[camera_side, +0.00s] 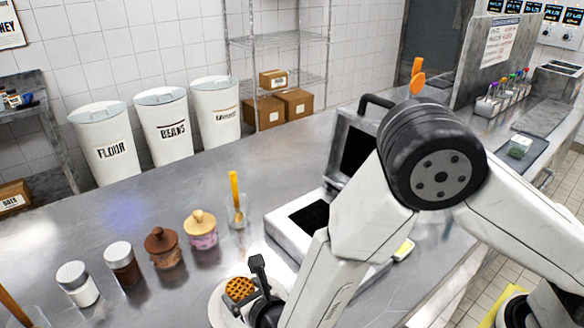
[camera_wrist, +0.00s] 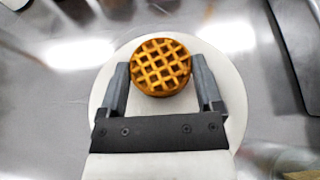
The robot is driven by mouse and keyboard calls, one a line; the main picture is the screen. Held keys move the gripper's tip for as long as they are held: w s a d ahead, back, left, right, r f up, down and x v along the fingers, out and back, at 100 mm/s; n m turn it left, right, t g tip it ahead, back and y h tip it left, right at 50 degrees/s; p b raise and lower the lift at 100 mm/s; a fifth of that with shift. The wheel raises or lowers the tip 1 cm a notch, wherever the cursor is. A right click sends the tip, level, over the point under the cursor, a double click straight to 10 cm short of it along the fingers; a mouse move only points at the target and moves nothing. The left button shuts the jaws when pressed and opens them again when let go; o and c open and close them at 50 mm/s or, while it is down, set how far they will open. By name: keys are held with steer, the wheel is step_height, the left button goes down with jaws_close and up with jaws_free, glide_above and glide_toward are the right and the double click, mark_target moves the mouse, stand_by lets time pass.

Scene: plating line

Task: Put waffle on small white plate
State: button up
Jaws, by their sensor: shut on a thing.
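The round golden-brown waffle (camera_side: 240,289) is over the small white plate (camera_side: 217,308) at the bottom of the side view. In the wrist view the waffle (camera_wrist: 160,67) sits toward the far part of the white plate (camera_wrist: 232,90), inside its outline. My gripper (camera_side: 257,287) is shut on the waffle, with one dark finger on each side of it; the fingers also show in the wrist view (camera_wrist: 160,75). I cannot tell whether the waffle touches the plate or is held just above it. My arm hides part of the plate in the side view.
An open waffle iron (camera_side: 300,222) stands behind my arm. A glass with an orange-handled tool (camera_side: 237,210), a pink jar (camera_side: 201,232), a brown jar (camera_side: 163,248) and shakers (camera_side: 77,283) line the left. The steel counter (camera_side: 150,305) is clear left of the plate.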

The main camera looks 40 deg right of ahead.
steer(key=shift+f, duration=0.6)
steer(key=o, duration=0.5)
steer(key=shift+o, duration=0.2)
steer(key=shift+r, duration=0.1)
steer(key=shift+r, duration=0.35)
steer(key=shift+v, duration=3.75)
